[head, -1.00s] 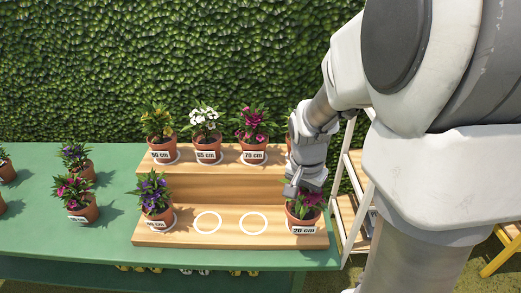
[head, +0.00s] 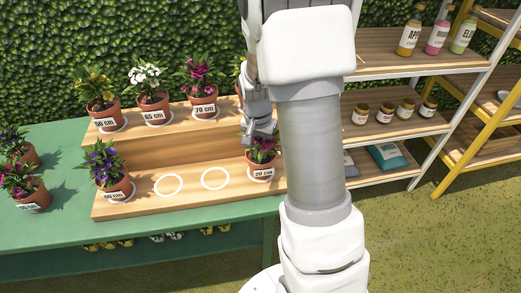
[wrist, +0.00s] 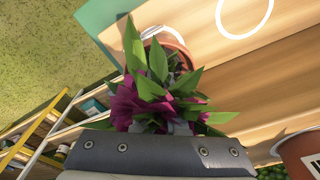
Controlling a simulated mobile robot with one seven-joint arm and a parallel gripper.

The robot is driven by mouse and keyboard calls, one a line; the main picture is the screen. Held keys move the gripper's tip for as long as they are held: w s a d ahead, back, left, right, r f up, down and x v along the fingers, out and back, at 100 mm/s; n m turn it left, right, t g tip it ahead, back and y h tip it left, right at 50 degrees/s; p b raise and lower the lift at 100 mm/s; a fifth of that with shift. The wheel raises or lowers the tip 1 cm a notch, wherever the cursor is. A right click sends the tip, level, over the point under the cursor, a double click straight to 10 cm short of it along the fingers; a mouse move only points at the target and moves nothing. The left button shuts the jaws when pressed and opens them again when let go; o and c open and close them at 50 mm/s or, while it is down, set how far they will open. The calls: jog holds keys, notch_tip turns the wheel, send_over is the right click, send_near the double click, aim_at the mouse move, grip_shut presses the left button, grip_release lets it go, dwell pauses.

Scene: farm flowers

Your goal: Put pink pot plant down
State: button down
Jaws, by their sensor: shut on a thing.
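The pink pot plant, with magenta flowers and a terracotta pot (head: 262,172) labelled 20 cm, is at the right end of the lower step of the wooden stand (head: 150,206). My gripper (head: 262,138) is above it, shut on the plant. In the wrist view the plant's leaves and magenta flowers (wrist: 130,103) fill the middle, and part of a white ring (wrist: 163,33) shows beside its pot. Whether the pot fully touches the step is not clear.
Two empty white rings (head: 214,178) lie left of the pot. A purple-flowered pot (head: 112,188) stands at the lower step's left end. Several pots, such as the 65 cm one (head: 153,112), stand on the upper step. A white shelf with jars (head: 384,113) stands right.

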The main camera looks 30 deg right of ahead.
aim_at(259, 163)
jog(key=shift+r, duration=0.1)
jog(key=c, duration=1)
grip_release()
notch_tip(259, 163, up, 12)
jog(key=s+a+p, duration=0.1)
jog(key=p, duration=0.1)
jog(key=s+a+r+n+t, duration=0.1)
jog(key=s+a+r+n, duration=0.2)
jog(key=s, duration=0.3)
jog(key=s+a+r+n+t, duration=0.2)
jog(key=s+a+r+n, duration=0.1)
jog(key=s+a+r, duration=0.1)
jog(key=s+a+r+n+t+y, duration=0.1)
jog(key=s+a+r+n, duration=0.3)
jog(key=s, duration=0.3)
jog(key=shift+s+a+r+t, duration=0.2)
jog(key=shift+s+r+t, duration=0.15)
jog(key=shift+t, duration=0.05)
